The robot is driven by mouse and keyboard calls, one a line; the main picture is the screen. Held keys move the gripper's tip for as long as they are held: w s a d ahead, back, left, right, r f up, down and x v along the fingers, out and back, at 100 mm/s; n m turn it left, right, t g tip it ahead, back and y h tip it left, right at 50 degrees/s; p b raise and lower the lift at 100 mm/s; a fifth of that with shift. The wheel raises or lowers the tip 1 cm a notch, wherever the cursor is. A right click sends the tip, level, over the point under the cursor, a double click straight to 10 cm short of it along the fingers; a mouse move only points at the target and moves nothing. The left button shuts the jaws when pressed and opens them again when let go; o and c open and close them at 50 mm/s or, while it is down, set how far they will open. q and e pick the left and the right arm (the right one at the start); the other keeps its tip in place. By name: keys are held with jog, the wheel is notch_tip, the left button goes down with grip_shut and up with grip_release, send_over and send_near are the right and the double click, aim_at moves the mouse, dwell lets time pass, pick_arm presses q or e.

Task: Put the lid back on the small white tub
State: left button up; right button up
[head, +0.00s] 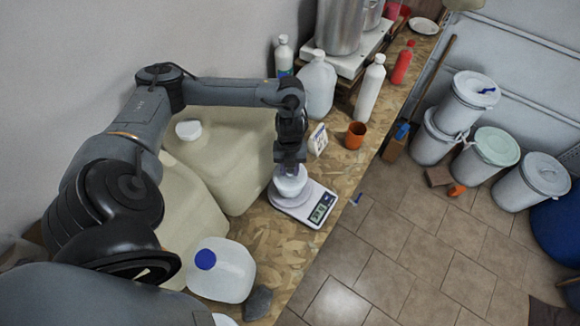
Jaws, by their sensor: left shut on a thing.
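The small white tub (290,188) stands on a white kitchen scale (309,212) near the front edge of the chipboard bench. My left gripper (289,167) points straight down over the tub and is shut on the pale lid at the tub's top. The fingers hide much of the lid, and I cannot tell whether it sits fully on the rim or just above it. My right gripper is not in view.
Large cream drums (237,150) stand left of the scale, against the wall. A jug with a blue cap (225,272) and a dark stone (258,302) are nearer. An orange cup (355,136), a small white box (319,139) and bottles (369,90) stand beyond the scale.

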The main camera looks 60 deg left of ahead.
pick_arm(q)
jog(key=o, duration=1.6)
jog(key=shift+r, duration=0.15)
jog(key=shift+r+p, duration=1.65)
jog(key=shift+p, duration=0.05)
jog(key=shift+r+p, duration=1.55)
jog(key=shift+r, duration=0.15)
grip_shut()
